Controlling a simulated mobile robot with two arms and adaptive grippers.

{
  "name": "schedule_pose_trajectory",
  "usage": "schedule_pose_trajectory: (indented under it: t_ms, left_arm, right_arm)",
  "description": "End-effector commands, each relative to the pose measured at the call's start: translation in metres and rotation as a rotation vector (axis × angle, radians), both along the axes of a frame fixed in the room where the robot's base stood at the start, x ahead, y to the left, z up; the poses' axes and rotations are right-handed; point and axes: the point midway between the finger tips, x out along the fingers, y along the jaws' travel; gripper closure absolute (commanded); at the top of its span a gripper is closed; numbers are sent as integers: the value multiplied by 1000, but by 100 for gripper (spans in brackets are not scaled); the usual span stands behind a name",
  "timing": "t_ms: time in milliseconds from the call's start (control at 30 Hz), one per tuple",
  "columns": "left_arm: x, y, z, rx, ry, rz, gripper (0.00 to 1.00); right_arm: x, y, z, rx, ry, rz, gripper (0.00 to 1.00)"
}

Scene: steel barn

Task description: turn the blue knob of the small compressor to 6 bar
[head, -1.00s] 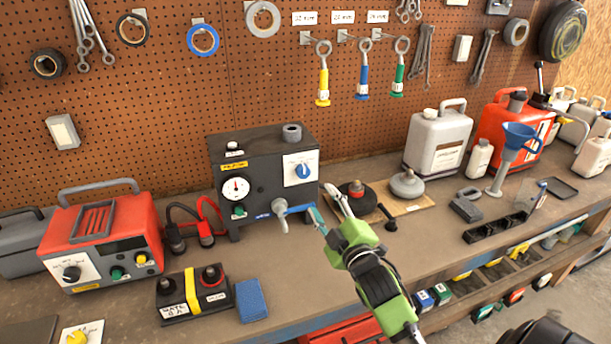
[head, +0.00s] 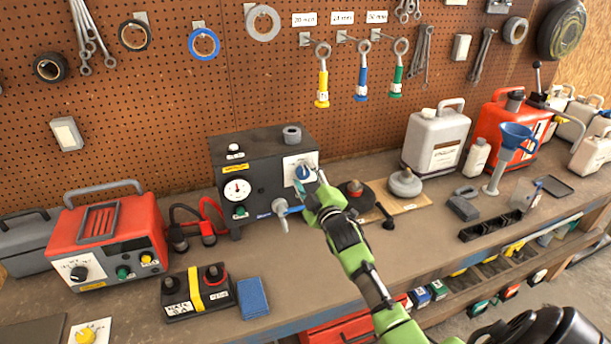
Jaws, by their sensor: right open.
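The small compressor (head: 262,178) is a dark grey box on the bench against the pegboard. Its front carries a round white gauge (head: 237,190), a green knob (head: 240,211) and a tap (head: 281,212). The blue knob (head: 303,172) sits on a white dial plate (head: 291,164) at the upper right of the front. My right gripper (head: 313,187) is open, with its fingers just below and right of the blue knob, partly covering the plate. I cannot tell whether a fingertip touches the knob. The gauge reading is too small to tell. My left gripper is not in view.
A red charger (head: 105,240) and a battery block (head: 197,293) stand left of the compressor. A blue sponge (head: 252,298) lies near the front edge. Round weights lie on a board (head: 415,203) to the right. A white canister (head: 436,142) stands behind them.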

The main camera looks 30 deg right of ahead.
Motion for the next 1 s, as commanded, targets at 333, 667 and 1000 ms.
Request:
schedule_pose_trajectory:
  t_ms: [333,667,1000]
  left_arm:
    - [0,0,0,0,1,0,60]
    - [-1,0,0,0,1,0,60]
    - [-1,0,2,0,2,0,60]
  right_arm:
    - [1,0,0,0,0,0,74]
    - [1,0,0,7,-1,1,94]
    - [1,0,-1,150,-35,0,94]
